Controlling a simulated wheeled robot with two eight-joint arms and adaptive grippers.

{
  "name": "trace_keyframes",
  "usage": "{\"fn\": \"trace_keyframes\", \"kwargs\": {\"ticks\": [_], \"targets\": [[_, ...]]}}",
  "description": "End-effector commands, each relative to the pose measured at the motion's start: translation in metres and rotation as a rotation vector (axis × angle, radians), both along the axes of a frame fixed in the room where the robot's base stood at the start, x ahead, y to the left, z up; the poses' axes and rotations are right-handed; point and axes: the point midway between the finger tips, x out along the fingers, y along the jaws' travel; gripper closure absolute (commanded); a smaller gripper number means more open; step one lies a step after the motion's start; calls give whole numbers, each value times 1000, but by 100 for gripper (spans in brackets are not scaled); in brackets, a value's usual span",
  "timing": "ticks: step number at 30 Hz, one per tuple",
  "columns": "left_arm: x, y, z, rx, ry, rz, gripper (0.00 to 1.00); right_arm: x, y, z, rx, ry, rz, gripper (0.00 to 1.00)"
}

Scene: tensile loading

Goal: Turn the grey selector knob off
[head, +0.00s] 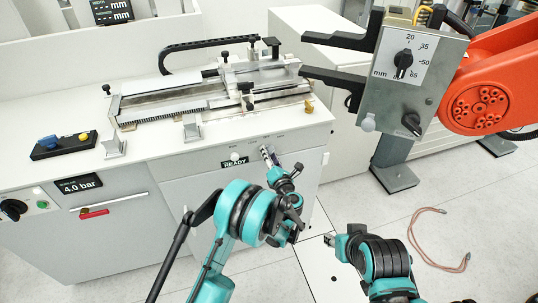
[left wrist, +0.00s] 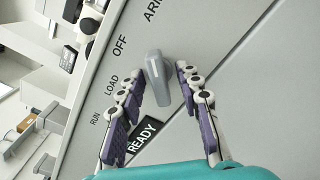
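The grey selector knob (left wrist: 158,80) shows in the left wrist view on a light grey panel, with the labels RUN, LOAD, OFF (left wrist: 120,46) and ARM beside it. The upper end of its handle lies nearest OFF and ARM; I cannot tell its exact setting. My left gripper (left wrist: 162,105) is open, one finger on each side of the knob, with a visible gap on at least the right side. In the head view my left gripper (head: 268,155) is at the cabinet front and covers the knob. My right gripper (head: 329,240) is low over the floor, its fingers unclear.
The READY display (head: 235,163) is just left of my left gripper. A grey box with a dial (head: 403,62) and an orange robot arm (head: 490,85) stand at the right. A cable (head: 440,240) lies on the floor, otherwise clear there.

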Motion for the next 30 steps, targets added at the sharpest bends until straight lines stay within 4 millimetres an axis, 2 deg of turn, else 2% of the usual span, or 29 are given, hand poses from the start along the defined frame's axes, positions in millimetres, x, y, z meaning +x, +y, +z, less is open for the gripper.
{"fn": "trace_keyframes", "kwargs": {"ticks": [2, 6, 17, 30], "targets": [[0, 0, 0, 0, 0, 0, 66, 0, 0, 0, 0, 0, 0, 60], [0, 0, 0, 0, 0, 0, 100, 0, 0, 0, 0, 0, 0, 60], [0, 0, -1, -32, -11, 0, 100, 0, 0, -3, 0, 0, 0, 60], [0, -1, -2, -318, -104, -1, 100, 0, 0, -20, 0, 0, 0, 60]]}}
